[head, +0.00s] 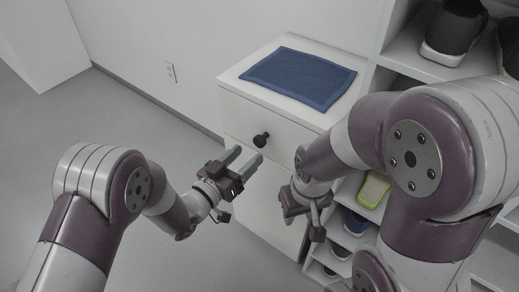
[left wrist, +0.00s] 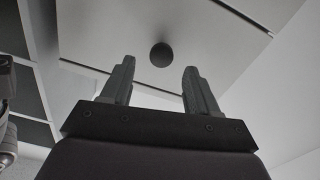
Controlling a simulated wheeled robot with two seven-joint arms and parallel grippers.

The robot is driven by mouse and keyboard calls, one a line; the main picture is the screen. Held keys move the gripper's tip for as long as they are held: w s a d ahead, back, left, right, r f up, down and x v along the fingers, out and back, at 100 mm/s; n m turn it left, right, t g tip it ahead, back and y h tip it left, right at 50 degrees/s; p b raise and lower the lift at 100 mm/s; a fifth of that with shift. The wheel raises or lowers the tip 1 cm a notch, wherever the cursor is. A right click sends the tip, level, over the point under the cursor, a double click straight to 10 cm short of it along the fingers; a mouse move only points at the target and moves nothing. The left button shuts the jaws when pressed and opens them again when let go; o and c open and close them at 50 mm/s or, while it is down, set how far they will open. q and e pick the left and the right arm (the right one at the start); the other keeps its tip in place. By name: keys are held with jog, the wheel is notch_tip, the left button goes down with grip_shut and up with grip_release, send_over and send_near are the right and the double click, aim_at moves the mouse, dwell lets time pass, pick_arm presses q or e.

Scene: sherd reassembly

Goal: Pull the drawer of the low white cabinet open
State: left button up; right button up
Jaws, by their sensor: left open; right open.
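The low white cabinet (head: 232,95) stands against the wall, with a drawer (head: 285,133) at its top front that looks closed. A dark round knob (head: 261,140) sits on the drawer front. My left gripper (head: 247,160) is open and empty, just in front of and below the knob. In the left wrist view the knob (left wrist: 161,55) shows beyond and between the two fingertips (left wrist: 160,68), apart from them. My right gripper (head: 318,222) hangs at the right, in front of the cabinet's lower right side; its fingers are partly hard to make out.
To the right is a white shelf unit (head: 400,50) with shoes (head: 455,30), a yellow-green item (head: 374,190) and more shoes below. The grey floor (head: 130,125) at the left is clear. A wall outlet (head: 170,72) is behind.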

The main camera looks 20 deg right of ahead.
aim_at(258, 144)
pick_arm(q)
jog(key=b+x, duration=0.1)
jog(key=x, duration=0.4)
jog(key=shift+w+d+f, duration=0.15)
jog(key=shift+w, duration=0.1)
jog(key=shift+w+d, duration=0.35)
jog(key=shift+d, duration=0.1)
grip_shut()
